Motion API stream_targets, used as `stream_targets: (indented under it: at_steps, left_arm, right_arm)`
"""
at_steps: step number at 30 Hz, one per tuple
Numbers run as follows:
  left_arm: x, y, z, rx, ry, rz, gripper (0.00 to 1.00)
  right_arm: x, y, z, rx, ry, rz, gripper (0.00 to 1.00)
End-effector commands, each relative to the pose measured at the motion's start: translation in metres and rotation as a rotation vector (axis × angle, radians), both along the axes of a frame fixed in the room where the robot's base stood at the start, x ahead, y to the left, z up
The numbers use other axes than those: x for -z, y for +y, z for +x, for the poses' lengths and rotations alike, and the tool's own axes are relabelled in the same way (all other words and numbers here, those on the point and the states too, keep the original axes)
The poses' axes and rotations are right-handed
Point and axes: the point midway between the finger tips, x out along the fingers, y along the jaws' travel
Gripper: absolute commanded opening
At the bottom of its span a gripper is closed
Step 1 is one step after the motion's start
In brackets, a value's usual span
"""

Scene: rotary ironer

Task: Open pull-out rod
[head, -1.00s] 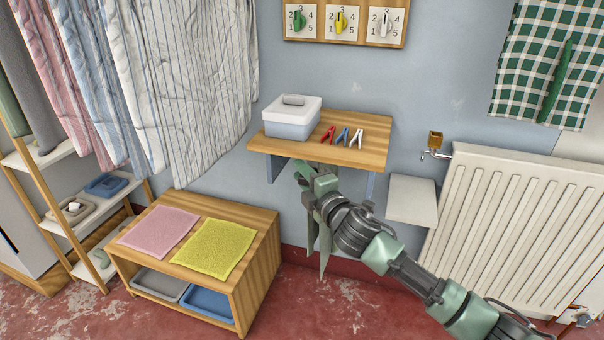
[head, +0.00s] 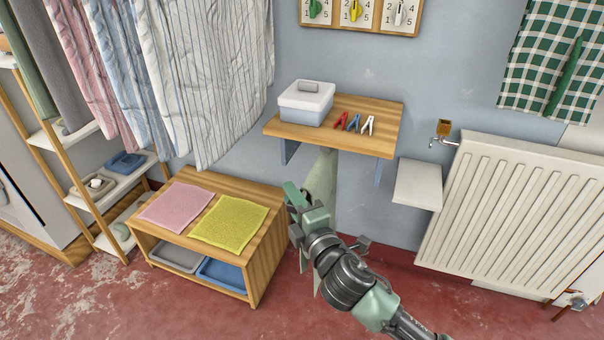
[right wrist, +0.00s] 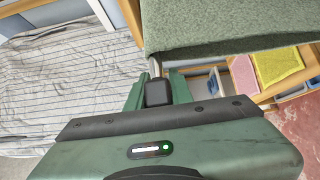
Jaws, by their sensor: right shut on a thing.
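My right gripper (head: 297,206) is in front of and below the wooden wall shelf in the head view. In the right wrist view its jaws (right wrist: 157,93) are shut on the black end of the pull-out rod (right wrist: 157,90). A thin metal length of the rod (right wrist: 154,66) runs from that end under a green cloth. The green cloth (right wrist: 230,25) hangs close beyond the jaws; in the head view it hangs below the shelf (head: 322,180), partly behind my gripper. The rod itself is hidden in the head view. My left gripper is not in view.
The wall shelf (head: 385,138) holds a lidded box (head: 305,102) and clothes pegs (head: 353,123). A low wooden unit (head: 266,262) with pink and yellow cloths stands at left. A radiator (head: 515,205) and small white ledge (head: 418,184) are at right. Striped cloth hangs upper left.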

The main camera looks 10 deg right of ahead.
Motion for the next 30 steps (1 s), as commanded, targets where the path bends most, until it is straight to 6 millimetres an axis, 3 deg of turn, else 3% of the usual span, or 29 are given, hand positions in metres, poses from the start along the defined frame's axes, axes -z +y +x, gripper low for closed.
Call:
stream_targets:
  at_steps: [3,9,23,24,25,30]
  left_arm:
    - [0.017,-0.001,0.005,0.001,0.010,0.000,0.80]
    - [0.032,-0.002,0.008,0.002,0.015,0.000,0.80]
    - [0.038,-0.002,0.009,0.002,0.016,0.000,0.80]
    - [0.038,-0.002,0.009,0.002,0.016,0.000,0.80]
    - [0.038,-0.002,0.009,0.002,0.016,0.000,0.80]
    - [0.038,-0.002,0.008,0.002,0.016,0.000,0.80]
  right_arm:
    - [0.000,0.014,-0.021,0.000,0.006,0.003,0.00]
    - [0.001,0.027,-0.040,0.000,0.003,0.001,0.00]
    - [0.001,0.031,-0.046,0.000,0.001,-0.001,0.00]
    - [0.001,0.031,-0.046,0.000,0.001,-0.001,0.24]
    - [0.001,0.031,-0.046,0.000,0.001,-0.001,0.31]
    - [0.001,0.031,-0.046,0.000,0.001,-0.001,0.31]
